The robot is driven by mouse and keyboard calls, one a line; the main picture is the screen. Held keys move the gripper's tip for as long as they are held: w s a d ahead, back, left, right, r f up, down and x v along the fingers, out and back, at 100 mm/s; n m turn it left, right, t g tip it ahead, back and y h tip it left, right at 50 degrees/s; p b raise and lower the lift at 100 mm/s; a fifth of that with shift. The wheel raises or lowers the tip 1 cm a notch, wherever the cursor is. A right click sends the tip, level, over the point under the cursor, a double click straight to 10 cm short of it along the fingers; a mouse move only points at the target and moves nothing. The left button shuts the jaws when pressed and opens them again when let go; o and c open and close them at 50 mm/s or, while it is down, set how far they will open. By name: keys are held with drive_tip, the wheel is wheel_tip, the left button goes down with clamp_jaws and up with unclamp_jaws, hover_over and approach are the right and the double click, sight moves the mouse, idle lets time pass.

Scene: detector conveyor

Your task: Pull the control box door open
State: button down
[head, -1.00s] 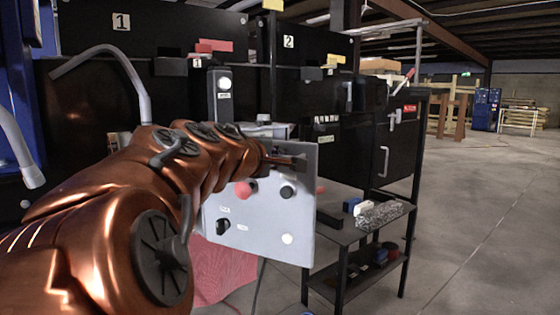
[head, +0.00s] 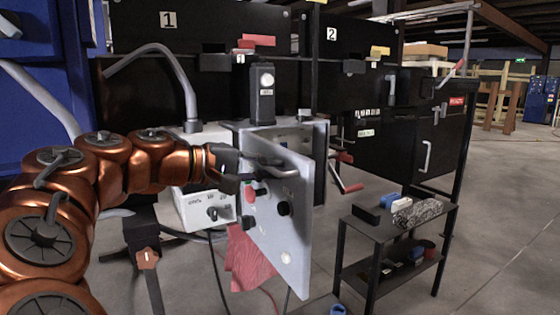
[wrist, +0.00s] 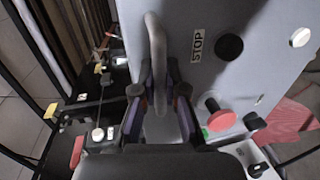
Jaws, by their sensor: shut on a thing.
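The control box door (head: 291,236) is a light grey panel standing out at an angle from the control box (head: 319,165), with a gap between them. It carries a red mushroom button (head: 251,194), black knobs and a white button. A STOP label (wrist: 198,46) shows in the wrist view. My gripper (head: 262,168) is at the upper part of the door. In the wrist view my gripper (wrist: 158,88) is shut on the grey door handle (wrist: 156,38), a bar with one finger on each side. The box's inside is mostly hidden behind the door.
A white box with knobs (head: 204,210) and a red cloth (head: 250,262) are behind the door. A black shelf stand (head: 378,232) with small items stands to the right. Black cabinets (head: 225,95) line the back. Open floor (head: 490,230) lies at the far right.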

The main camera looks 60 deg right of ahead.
drive_tip(key=shift+w+a+f+g+y, duration=0.1)
drive_tip(key=shift+a+g+y, duration=0.2)
drive_tip(key=c, duration=1.2)
unclamp_jaws()
drive_tip(key=shift+w, duration=0.1)
drive_tip(key=shift+w+a+r, duration=0.25)
drive_tip(key=shift+w+a, duration=0.1)
drive_tip(key=shift+a, duration=0.05)
drive_tip(key=v, duration=1.1)
drive_tip(key=shift+s, duration=0.15)
drive_tip(key=shift+f, duration=0.1)
